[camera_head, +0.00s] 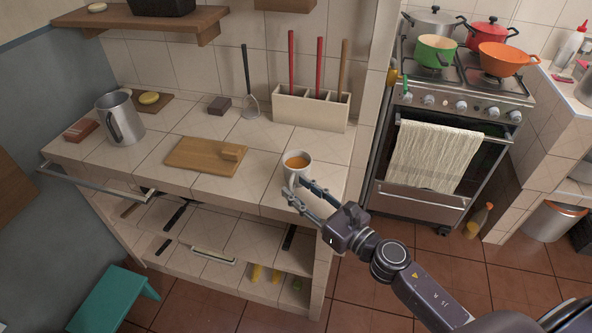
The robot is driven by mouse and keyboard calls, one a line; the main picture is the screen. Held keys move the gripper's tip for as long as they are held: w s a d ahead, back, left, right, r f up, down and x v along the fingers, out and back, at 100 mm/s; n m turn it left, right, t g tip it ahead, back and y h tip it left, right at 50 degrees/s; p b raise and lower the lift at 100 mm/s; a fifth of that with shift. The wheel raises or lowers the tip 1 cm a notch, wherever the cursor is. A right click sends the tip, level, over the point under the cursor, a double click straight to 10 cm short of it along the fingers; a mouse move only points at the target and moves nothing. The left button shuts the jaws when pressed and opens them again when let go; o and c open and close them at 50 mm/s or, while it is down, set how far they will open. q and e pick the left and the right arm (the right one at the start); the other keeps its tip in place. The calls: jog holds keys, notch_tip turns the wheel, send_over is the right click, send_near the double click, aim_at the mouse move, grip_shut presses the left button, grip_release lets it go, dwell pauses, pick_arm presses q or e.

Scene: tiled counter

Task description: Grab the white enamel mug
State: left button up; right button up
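A white mug (297,161) with an orange-brown drink in it stands upright near the front right edge of the tiled counter. Its handle faces the front. My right gripper (294,189) reaches in from the lower right, with its fingertips at the handle side of the mug. Its two fingers are spread apart, with the handle close to the gap between them. I cannot tell whether a fingertip touches the mug. My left gripper is not in view.
A cutting board (193,156) with a small block lies left of the mug. A metal pitcher (121,118) stands at the far left. A white utensil holder (310,110) is behind the mug. A stove (462,105) with several pots is at the right. Bare tiles surround the mug.

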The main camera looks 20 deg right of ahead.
jog(key=shift+w+a, duration=0.15)
jog(key=shift+w, duration=0.2)
jog(key=shift+c, duration=0.2)
grip_shut()
